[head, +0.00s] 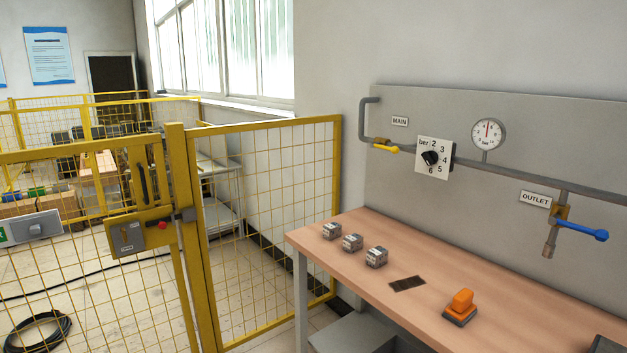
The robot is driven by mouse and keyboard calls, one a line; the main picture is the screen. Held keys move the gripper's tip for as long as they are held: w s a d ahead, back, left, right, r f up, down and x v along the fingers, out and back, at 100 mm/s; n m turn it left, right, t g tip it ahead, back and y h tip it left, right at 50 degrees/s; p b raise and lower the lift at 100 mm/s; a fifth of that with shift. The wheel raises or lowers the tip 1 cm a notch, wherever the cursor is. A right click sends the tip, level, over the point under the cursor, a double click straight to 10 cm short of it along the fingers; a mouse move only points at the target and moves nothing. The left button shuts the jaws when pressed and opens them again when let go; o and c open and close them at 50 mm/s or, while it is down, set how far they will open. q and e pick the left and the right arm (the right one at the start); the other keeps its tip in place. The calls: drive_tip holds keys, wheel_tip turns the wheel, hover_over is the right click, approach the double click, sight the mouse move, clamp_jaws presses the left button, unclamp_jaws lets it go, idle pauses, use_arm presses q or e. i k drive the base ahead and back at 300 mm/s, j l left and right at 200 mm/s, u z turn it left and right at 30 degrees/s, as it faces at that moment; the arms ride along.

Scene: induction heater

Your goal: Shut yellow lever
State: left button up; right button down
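The yellow lever (386,147) sits on the grey pipe on the wall panel, below the MAIN label (400,121). Its handle points right and slightly down, roughly along the pipe. Neither of my grippers shows in the head view, so nothing is seen touching the lever.
A black knob (431,158) on a numbered dial, a pressure gauge (488,134) and a blue lever (587,234) by the OUTLET label are on the same panel. Below, a wooden table (350,262) bears several small items, including an orange tool (461,304). A yellow mesh fence (265,225) stands left.

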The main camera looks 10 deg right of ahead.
sight(394, 150)
drive_tip(key=i+z, duration=0.1)
drive_tip(key=i, duration=0.35)
drive_tip(key=i+j+z, duration=0.1)
drive_tip(key=i, duration=0.35)
drive_tip(key=i+j+z, duration=0.1)
drive_tip(key=i, duration=0.35)
drive_tip(key=i+j+z, duration=0.1)
drive_tip(key=i, duration=0.35)
drive_tip(key=i+j+z, duration=0.15)
drive_tip(key=i, duration=0.3)
drive_tip(key=j, duration=0.1)
